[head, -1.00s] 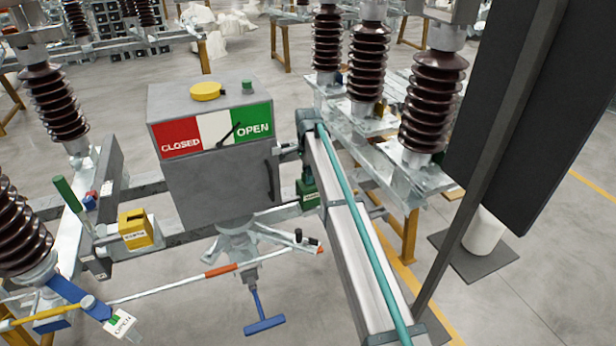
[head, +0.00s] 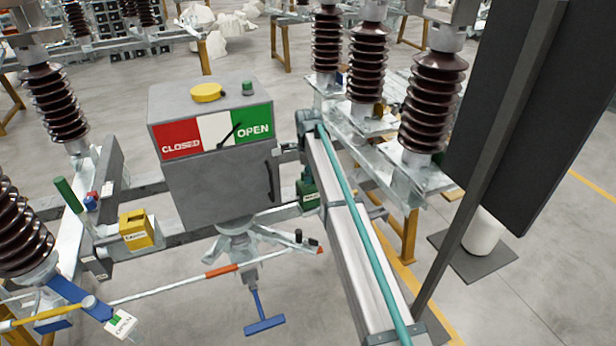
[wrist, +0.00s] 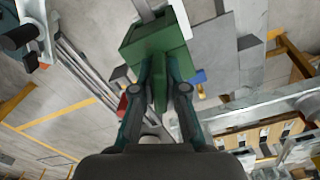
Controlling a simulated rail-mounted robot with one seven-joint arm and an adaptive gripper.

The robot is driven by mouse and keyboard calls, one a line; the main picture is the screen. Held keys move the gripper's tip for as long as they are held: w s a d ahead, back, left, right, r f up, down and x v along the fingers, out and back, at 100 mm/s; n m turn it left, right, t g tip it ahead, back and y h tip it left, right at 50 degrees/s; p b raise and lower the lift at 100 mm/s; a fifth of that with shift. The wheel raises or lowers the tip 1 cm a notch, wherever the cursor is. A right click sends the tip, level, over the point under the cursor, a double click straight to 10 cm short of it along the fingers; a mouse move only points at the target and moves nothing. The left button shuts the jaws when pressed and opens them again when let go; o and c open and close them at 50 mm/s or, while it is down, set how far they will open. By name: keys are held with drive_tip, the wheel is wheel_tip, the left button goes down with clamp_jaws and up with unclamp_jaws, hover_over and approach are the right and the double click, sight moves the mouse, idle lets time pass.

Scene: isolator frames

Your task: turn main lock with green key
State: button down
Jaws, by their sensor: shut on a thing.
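The green main lock (head: 308,192) is a green block on the frame rail, right of the grey cabinet (head: 222,175), partly hidden by my arm in the head view. In the wrist view the green lock body (wrist: 160,42) is straight ahead of my gripper (wrist: 158,85). My gripper is shut on the narrow green key (wrist: 160,92), which stands between its two fingers against the lock face. How deep the key sits and its turn angle are hard to tell. The gripper itself is hidden in the head view. The cabinet's pointer (head: 229,132) lies toward the green OPEN field.
A yellow lock block (head: 136,230) sits on the rail at left, near a green handle (head: 68,194). A blue T-handle (head: 264,325) hangs below the cabinet. Brown insulators (head: 433,103) stand at right, and a dark panel (head: 520,120) rises farther right. Open floor lies at lower right.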

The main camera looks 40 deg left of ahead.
drive_tip(key=m, duration=0.5)
drive_tip(key=shift+m, duration=0.4)
drive_tip(key=shift+m+p, duration=0.45)
drive_tip(key=shift+m, duration=2.65)
drive_tip(key=c, duration=0.9)
unclamp_jaws()
drive_tip(key=o, duration=0.6)
wheel_tip(320, 180, up, 12)
drive_tip(key=shift+r, duration=0.1)
